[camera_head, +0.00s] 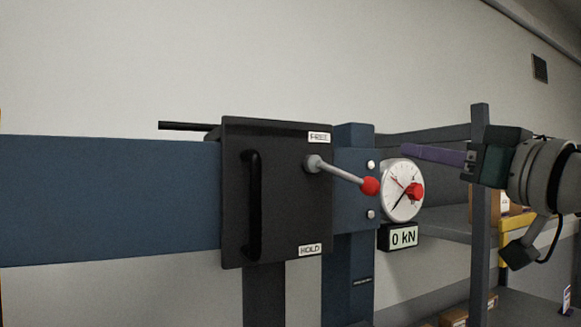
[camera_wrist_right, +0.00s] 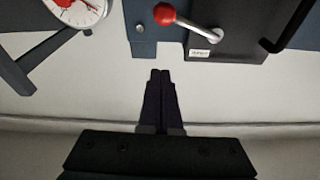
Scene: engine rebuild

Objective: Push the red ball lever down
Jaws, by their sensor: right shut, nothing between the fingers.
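The red ball lever (camera_head: 343,174) is a grey rod on a dark box (camera_head: 290,210). It slants down to the right and ends in a red ball (camera_head: 370,187). The ball also shows near the top of the right wrist view (camera_wrist_right: 164,14). My right gripper (camera_head: 404,152) is shut and empty, up and to the right of the ball, apart from it. In the right wrist view its closed fingers (camera_wrist_right: 160,76) point towards the ball with a gap between. My left gripper is not in view.
A round gauge (camera_head: 402,200) with a red part on its face and a "0 kN" display (camera_head: 403,238) sit right of the ball, below my right gripper. A black handle (camera_head: 252,205) is on the box. A grey shelf rack (camera_head: 480,200) stands behind.

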